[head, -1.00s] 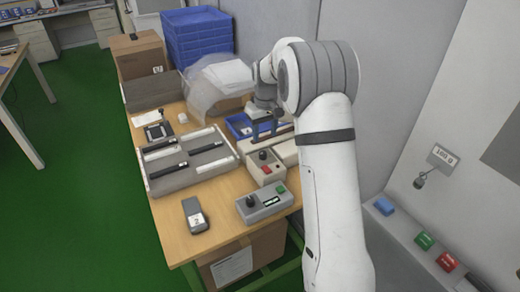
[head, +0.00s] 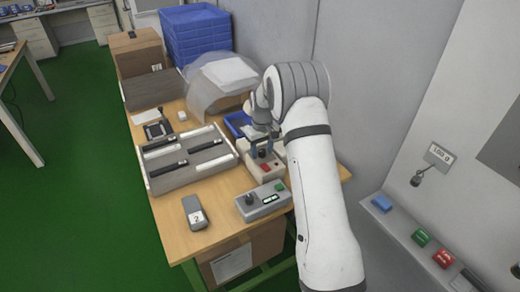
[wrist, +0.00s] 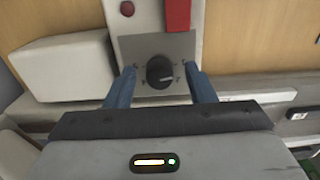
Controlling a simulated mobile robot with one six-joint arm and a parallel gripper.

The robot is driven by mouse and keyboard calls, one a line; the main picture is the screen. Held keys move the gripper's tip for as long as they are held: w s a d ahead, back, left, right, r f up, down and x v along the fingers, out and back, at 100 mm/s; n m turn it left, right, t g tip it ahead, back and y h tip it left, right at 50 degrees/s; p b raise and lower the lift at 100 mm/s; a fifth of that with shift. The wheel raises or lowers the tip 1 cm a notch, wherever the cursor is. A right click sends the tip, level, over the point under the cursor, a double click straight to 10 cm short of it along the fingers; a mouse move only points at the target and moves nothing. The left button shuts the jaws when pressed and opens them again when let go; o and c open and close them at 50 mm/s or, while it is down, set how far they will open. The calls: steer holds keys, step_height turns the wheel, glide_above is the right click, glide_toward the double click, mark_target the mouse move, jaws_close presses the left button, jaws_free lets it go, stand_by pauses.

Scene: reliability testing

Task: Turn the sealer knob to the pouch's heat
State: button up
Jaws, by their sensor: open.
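The sealer knob (wrist: 160,71) is a black round dial on a grey plate (wrist: 182,44) with small marks around it. Its pale pointer line faces right in the wrist view. My gripper (wrist: 160,76) is open, with one blue finger on each side of the knob; I cannot tell if they touch it. In the head view my gripper (head: 263,146) is over the beige sealer box (head: 270,178), partly hiding the knob. A red part (wrist: 178,14) and a dark red button (wrist: 127,8) lie beyond the plate. I cannot make out a pouch with a heat marking.
A grey control box (head: 264,202) with a black knob stands in front of the sealer. A handheld device (head: 195,213) lies on the wooden table (head: 172,228). A tray (head: 160,184) of black and white strips is to the left. A wall ledge (head: 408,236) holds coloured blocks.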

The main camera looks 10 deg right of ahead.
steer(key=shift+c, duration=0.3)
steer(key=c, duration=0.9)
steer(key=shift+a, duration=0.25)
steer(key=shift+d, duration=0.15)
steer(key=shift+f+m+b, duration=0.15)
steer(key=shift+m+b, duration=0.75)
steer(key=shift+m, duration=0.7)
steer(key=m+b, duration=0.1)
steer(key=m, duration=0.5)
steer(key=shift+d+b, duration=0.1)
steer(key=shift+b, duration=0.3)
steer(key=shift+m, duration=0.4)
steer(key=o, duration=1)
steer(key=shift+c, duration=0.2)
